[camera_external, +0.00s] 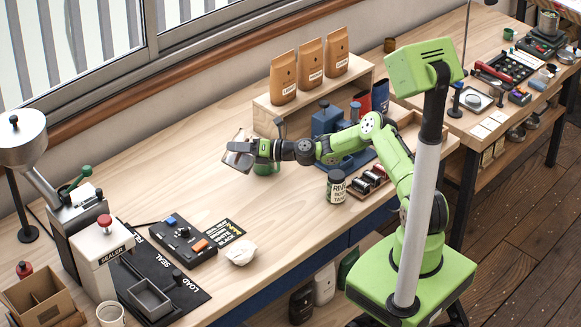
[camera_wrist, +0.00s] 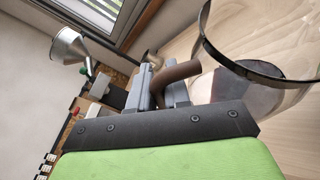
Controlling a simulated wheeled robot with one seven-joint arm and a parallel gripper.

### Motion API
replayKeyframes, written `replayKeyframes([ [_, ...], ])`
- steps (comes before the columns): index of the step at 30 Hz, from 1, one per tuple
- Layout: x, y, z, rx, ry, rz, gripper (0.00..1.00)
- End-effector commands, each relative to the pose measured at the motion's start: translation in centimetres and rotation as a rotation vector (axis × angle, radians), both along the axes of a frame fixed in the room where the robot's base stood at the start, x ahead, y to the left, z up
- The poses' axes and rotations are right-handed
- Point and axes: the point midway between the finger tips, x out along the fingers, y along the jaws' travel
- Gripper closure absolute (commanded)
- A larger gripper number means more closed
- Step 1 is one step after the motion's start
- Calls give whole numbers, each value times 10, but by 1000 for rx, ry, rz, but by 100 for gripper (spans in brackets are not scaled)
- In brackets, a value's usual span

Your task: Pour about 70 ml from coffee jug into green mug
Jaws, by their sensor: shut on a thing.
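My gripper (camera_external: 256,151) is shut on the handle of the coffee jug (camera_external: 237,154), a clear glass vessel with a dark rim. The jug is held above the bench and looks tilted. In the wrist view the brown handle (camera_wrist: 180,71) lies between the two grey fingers (camera_wrist: 158,90), and the glass body and rim (camera_wrist: 262,73) fill the right side, with dark coffee (camera_wrist: 240,93) inside. The green mug (camera_external: 266,169) stands on the bench just below my gripper, partly covered by it. The mug does not show in the wrist view. I cannot see any stream.
A small wooden shelf (camera_external: 347,84) with coffee bags stands behind the arm. A labelled dark tin (camera_external: 337,187) stands to the right, near the bench's front edge. A sealer (camera_external: 104,250) and a black control box (camera_external: 182,243) are at the left.

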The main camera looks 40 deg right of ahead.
Motion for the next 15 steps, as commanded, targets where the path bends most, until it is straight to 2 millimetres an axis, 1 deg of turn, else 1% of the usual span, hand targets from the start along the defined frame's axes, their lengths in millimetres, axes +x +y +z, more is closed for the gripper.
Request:
replayKeyframes([
  [2,0,-2,-4,36,5,-2,100],
  [9,1,-8,-1,142,14,-1,100],
  [15,1,-14,11,229,23,0,100],
])
